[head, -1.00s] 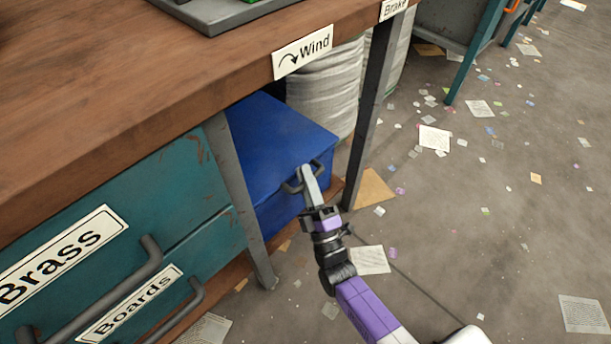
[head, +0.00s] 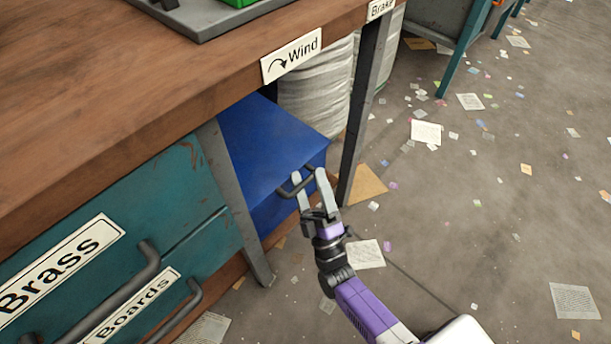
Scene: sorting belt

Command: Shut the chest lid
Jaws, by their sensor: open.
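The blue chest (head: 266,150) sits on the low shelf under the wooden bench. Its lid looks down on the body, though the seam at the back is hidden under the bench. A dark handle (head: 290,190) is on the lid's front edge. My gripper (head: 309,174) is open at the handle, with its two fingers apart. The fingers overlap the handle in this view; whether they touch it I cannot tell.
A bench leg (head: 234,200) stands left of the chest and another leg (head: 365,110) to its right. Teal drawers (head: 180,195) with handles are at the left. A pale sack (head: 318,92) stands behind the chest. The floor at the right is open, with scattered paper.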

